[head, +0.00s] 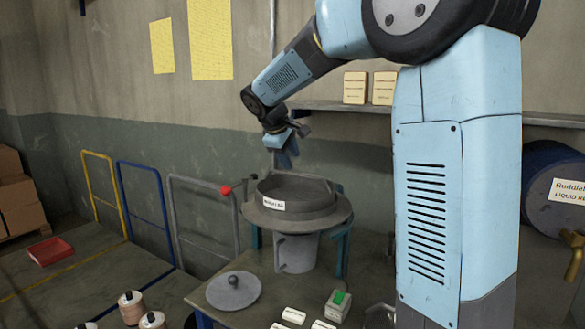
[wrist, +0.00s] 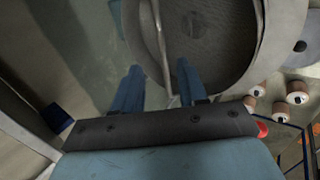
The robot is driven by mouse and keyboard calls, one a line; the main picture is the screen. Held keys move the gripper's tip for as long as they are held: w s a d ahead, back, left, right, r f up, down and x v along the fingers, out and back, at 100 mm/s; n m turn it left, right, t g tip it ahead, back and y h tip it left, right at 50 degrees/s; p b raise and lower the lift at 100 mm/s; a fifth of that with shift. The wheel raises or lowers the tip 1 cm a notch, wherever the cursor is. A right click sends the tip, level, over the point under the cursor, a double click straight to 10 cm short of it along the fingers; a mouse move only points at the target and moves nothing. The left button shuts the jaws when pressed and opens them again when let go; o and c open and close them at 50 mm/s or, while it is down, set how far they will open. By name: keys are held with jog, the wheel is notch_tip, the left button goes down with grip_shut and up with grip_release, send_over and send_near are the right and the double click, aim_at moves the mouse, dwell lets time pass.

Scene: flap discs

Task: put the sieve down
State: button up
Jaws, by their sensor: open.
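The sieve (head: 290,188) is a dark, round-rimmed pan, seated level in a wide grey flanged ring (head: 333,215) on a stand. A white label is on its front. In the wrist view its round mesh floor (wrist: 208,40) shows from above. My gripper (head: 287,157) is above the back of the sieve, apart from it in the head view. In the wrist view the two blue fingers of my gripper (wrist: 160,88) are open. A thin grey bar (wrist: 158,40), perhaps the sieve's handle, shows between them; I cannot tell whether it touches a finger.
A red-knobbed lever (head: 226,190) sticks out left of the ring. A grey lid with a knob (head: 232,293), a green-topped box (head: 338,305) and wound spools (head: 131,308) are in front. A shelf (head: 345,107) runs along the wall behind. A blue drum (head: 550,180) stands right.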

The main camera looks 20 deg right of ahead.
jog(key=s+d+r+m+y, duration=0.1)
jog(key=s+d+m, duration=0.1)
jog(key=s, duration=0.8)
jog(key=s+d+m+y, duration=0.2)
jog(key=s+m, duration=0.1)
jog(key=s, duration=0.7)
jog(key=s+f+m+y, duration=0.1)
jog(key=s+f+m, duration=0.3)
jog(key=s, duration=1.1)
notch_tip(320, 180, down, 2)
jog(key=shift+a+f+t+y, duration=0.1)
jog(key=shift+a+t+y, duration=0.3)
jog(key=shift+c, duration=0.2)
